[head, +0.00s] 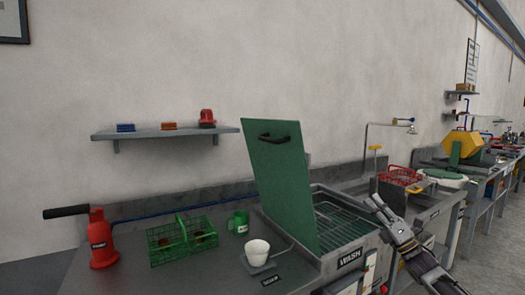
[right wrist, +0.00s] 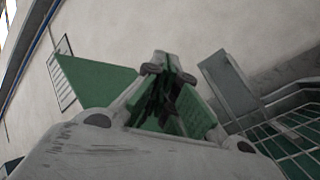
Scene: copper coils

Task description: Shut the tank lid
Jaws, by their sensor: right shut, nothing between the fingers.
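The tank lid (head: 279,180) is a flat green panel with a dark handle (head: 278,137) near its top. It stands open, nearly upright, at the left side of the wash tank (head: 351,258). The tank's inside, with a wire rack (head: 340,222), is exposed. My right gripper (head: 376,198) is shut and empty, over the right side of the tank and apart from the lid. Its closed fingers (right wrist: 168,68) also show in the right wrist view, with a green panel (right wrist: 95,80) to their left that looks like the lid. My left gripper is not in view.
Left of the lid are a white cup (head: 257,252), a green mug (head: 239,222), a green basket (head: 181,240) and a red bottle-like tool (head: 102,240). A wall shelf (head: 165,132) is behind. A red basket (head: 400,176) sits beyond the tank. The space above the rack is free.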

